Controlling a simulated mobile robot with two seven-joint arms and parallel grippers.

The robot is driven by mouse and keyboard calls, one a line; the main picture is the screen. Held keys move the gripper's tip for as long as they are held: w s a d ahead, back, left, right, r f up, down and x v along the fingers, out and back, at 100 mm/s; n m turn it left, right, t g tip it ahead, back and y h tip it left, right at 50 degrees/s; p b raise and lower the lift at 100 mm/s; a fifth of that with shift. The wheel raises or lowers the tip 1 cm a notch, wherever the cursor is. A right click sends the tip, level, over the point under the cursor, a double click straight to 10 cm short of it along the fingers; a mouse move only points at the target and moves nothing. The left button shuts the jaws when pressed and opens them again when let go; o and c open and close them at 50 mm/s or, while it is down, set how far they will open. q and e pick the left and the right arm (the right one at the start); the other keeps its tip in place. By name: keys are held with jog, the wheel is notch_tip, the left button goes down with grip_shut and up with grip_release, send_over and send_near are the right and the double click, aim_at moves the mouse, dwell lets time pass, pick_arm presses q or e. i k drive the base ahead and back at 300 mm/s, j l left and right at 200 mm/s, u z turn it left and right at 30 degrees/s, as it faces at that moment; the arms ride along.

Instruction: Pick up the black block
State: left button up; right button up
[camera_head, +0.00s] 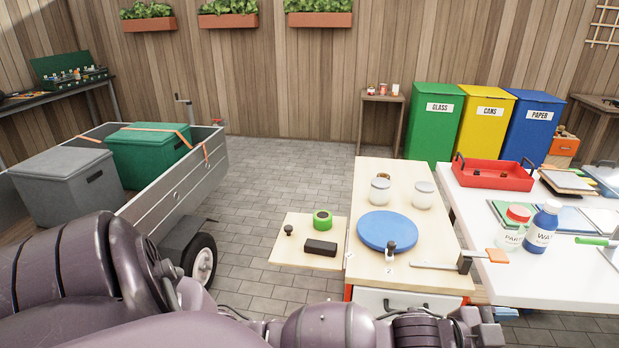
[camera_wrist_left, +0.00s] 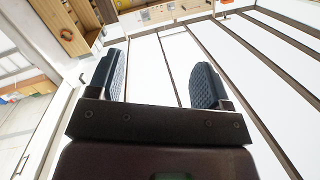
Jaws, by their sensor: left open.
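The black block (camera_head: 320,247) lies flat on the light wooden side leaf (camera_head: 284,256) at the left of the workbench in the head view. My left arm crosses the bottom of the head view, with its wrist end at the lower right, below and right of the block and well apart from it. In the left wrist view my left gripper (camera_wrist_left: 156,82) is open, with nothing between its two dark ribbed fingers. The block does not show in the left wrist view. My right gripper is in neither view.
A green ring-shaped roll (camera_head: 322,219) and a small black-knobbed item (camera_head: 288,230) stand near the block. On the benchtop are a blue disc (camera_head: 386,230), two lidded jars, and a metal bar with an orange end. A grey trailer (camera_head: 165,200) stands to the left.

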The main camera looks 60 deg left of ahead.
aim_at(311, 246)
jog(key=i+j+u, duration=0.85)
jog(key=u, duration=0.15)
jog(key=i+j, duration=0.05)
jog(key=j, duration=0.05)
